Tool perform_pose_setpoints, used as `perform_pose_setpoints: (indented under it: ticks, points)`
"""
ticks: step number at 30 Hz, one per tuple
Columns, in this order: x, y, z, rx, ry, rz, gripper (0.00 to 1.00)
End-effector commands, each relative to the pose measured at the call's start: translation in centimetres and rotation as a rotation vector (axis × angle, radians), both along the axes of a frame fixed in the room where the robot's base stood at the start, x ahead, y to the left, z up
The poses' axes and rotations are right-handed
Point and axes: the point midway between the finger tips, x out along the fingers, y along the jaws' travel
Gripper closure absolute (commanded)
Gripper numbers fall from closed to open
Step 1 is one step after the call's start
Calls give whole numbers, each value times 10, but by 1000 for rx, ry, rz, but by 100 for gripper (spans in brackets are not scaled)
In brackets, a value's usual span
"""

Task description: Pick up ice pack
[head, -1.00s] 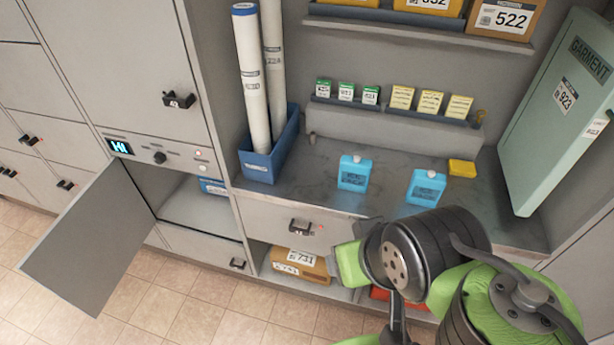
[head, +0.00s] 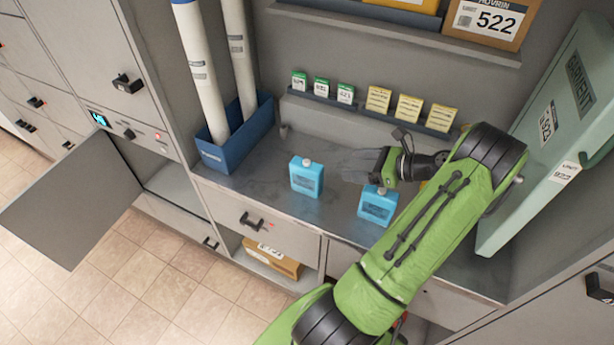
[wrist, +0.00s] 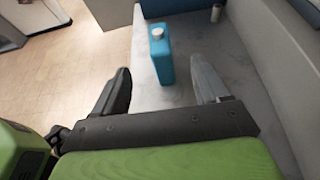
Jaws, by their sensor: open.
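Two blue ice packs with pale caps stand on the grey counter (head: 262,195). The left ice pack (head: 307,178) is upright and clear of my arm. The right ice pack (head: 377,207) stands just below my gripper in the head view, its top close to the gripper body. My gripper (head: 352,164) is open and empty, its fingers pointing left above the counter. In the wrist view, one blue ice pack (wrist: 161,55) stands ahead between the two open fingers (wrist: 163,88), beyond their tips and apart from them.
A blue bin (head: 238,140) with white tubes stands at the back left. Small green and yellow boxes (head: 378,99) line a low ledge behind. A tall green garment case (head: 540,130) leans at right. A cabinet door (head: 70,205) hangs open at lower left.

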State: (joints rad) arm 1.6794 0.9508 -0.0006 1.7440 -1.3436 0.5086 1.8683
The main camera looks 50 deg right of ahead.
Motion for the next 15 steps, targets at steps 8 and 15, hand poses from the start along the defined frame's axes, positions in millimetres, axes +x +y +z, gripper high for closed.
perform_pose_setpoints:
  ticks: [8, 15]
  points:
    - [51, 16, -25, 13, -5, -1, 26]
    - [89, 26, -41, 12, -4, -6, 26]
